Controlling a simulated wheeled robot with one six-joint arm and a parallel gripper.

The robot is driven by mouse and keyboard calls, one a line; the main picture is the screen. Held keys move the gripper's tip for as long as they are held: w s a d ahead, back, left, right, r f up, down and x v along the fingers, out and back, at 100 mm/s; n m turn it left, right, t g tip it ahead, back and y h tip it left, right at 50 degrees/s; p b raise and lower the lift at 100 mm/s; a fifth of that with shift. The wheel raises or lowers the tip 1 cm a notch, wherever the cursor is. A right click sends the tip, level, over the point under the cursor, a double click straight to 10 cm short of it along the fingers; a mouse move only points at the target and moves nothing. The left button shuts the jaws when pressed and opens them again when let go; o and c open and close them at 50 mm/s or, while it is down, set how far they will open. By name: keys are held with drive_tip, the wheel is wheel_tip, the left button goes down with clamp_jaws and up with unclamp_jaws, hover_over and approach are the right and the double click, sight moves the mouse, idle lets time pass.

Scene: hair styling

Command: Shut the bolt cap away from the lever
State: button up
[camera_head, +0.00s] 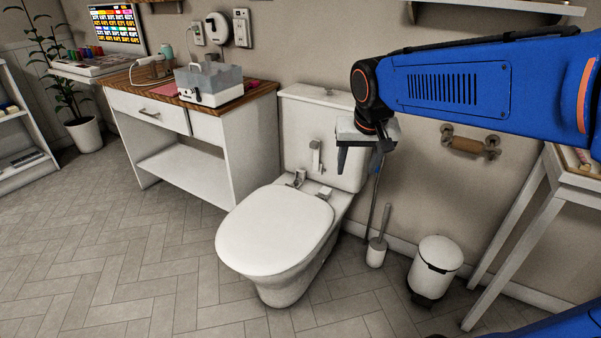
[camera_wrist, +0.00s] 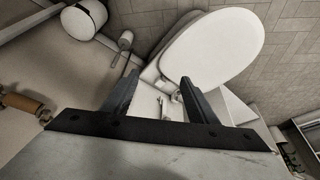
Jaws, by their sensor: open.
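The white toilet (camera_head: 275,232) stands against the wall with its lid down. Two small bolt caps sit at the back of the seat: the left one (camera_head: 299,178) appears to stand up, and the right one (camera_head: 324,192) looks flatter. The lever (camera_head: 316,156) is on the tank front, above the caps. My gripper (camera_head: 360,164) is open and empty, in front of the right side of the tank and above the caps. In the wrist view, the toilet lid (camera_wrist: 215,45) lies beyond my open fingers (camera_wrist: 160,78). Small hinge-area parts show between the fingers, too small to tell apart.
A white cabinet (camera_head: 190,174) with a wooden top stands left of the toilet. A toilet brush (camera_head: 376,252) and a white bin (camera_head: 436,263) stand at right on the floor. A paper holder (camera_head: 468,144) is on the wall. The floor in front is clear.

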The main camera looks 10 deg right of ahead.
drive_tip(key=w+m, duration=0.2)
drive_tip(key=w, duration=1)
drive_tip(key=m+h, duration=0.2)
drive_tip(key=m, duration=0.2)
hover_over(300, 171)
drive_tip(key=s+a, duration=0.4)
wheel_tip(300, 171, down, 20)
drive_tip(key=shift+g, duration=0.4)
drive_tip(key=x, duration=1.6)
drive_tip(key=shift+s+d+f, duration=0.1)
drive_tip(key=shift+f, duration=0.3)
drive_tip(key=shift+c, duration=0.7)
drive_tip(key=c, duration=0.9)
